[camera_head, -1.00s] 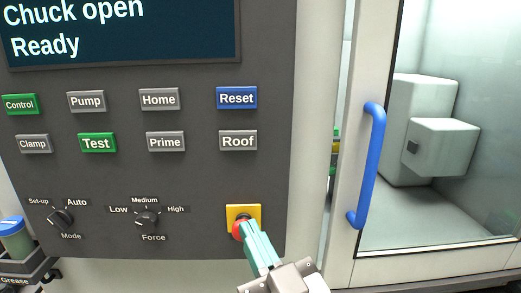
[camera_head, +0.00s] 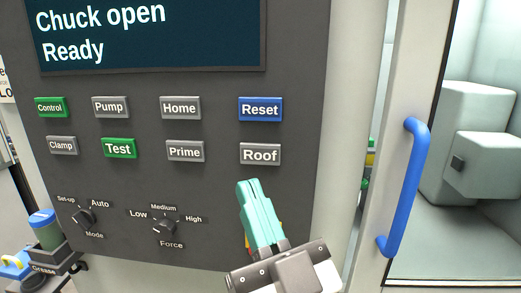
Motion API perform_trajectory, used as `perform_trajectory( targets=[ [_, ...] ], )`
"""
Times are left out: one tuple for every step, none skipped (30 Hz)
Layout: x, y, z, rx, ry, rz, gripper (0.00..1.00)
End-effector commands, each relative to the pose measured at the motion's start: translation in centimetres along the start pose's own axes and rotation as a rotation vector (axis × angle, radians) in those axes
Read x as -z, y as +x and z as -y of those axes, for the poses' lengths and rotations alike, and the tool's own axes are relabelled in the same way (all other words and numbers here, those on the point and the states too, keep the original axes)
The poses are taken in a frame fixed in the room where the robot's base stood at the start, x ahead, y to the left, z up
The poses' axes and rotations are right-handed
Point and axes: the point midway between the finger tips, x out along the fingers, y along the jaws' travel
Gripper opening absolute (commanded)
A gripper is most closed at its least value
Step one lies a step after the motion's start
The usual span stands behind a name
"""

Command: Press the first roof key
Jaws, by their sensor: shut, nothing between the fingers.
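The Roof key (camera_head: 260,154) is a grey rectangular key with white lettering, at the right end of the panel's lower key row. I see only one key marked Roof. My gripper (camera_head: 248,186) has teal fingers, shut together and empty. In the picture its tips are just below the Roof key; I cannot tell how far they are from the panel. The display (camera_head: 150,35) reads "Chuck open" and "Ready". My gripper hides most of the yellow plate and the red button under the Roof key.
The blue Reset key (camera_head: 260,109) is just above Roof, and the Prime key (camera_head: 185,151) is to its left. The Mode knob (camera_head: 84,219) and Force knob (camera_head: 164,227) are lower left. A blue door handle (camera_head: 404,188) stands to the right.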

Motion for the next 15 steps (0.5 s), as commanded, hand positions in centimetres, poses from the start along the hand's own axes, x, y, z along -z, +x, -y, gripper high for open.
perform_trajectory(
  targets=[
    [0.0,0.7,-0.4,-0.002,-0.002,0.003,0.00],
    [-0.1,1.0,-0.6,-0.003,-0.002,0.002,0.00],
    [-0.4,1.3,-0.9,-0.003,-0.001,0.004,0.00],
    [-0.6,1.6,-1.1,-0.003,-0.001,0.003,0.00],
    [-0.7,2.0,-1.3,-0.003,-0.001,0.004,0.00],
    [-1.0,2.4,-1.6,-0.002,-0.001,0.003,0.00],
    [-1.2,2.7,-1.8,-0.003,-0.001,0.005,0.00],
    [-1.4,3.0,-2.0,-0.003,-0.001,0.003,0.00],
    [-1.7,3.3,-2.3,-0.003,-0.002,0.004,0.00],
    [-1.9,3.5,-2.5,-0.003,-0.001,0.003,0.00],
    [-2.1,3.8,-2.7,-0.004,0.000,0.004,0.00],
    [-2.3,4.1,-2.9,-0.003,-0.002,0.002,0.00],
    [-2.5,4.3,-3.1,-0.003,-0.002,0.002,0.00],
    [-2.7,4.5,-3.2,-0.002,0.000,0.003,0.00],
    [-2.9,4.7,-3.3,-0.002,0.000,0.001,0.00]
  ],
)
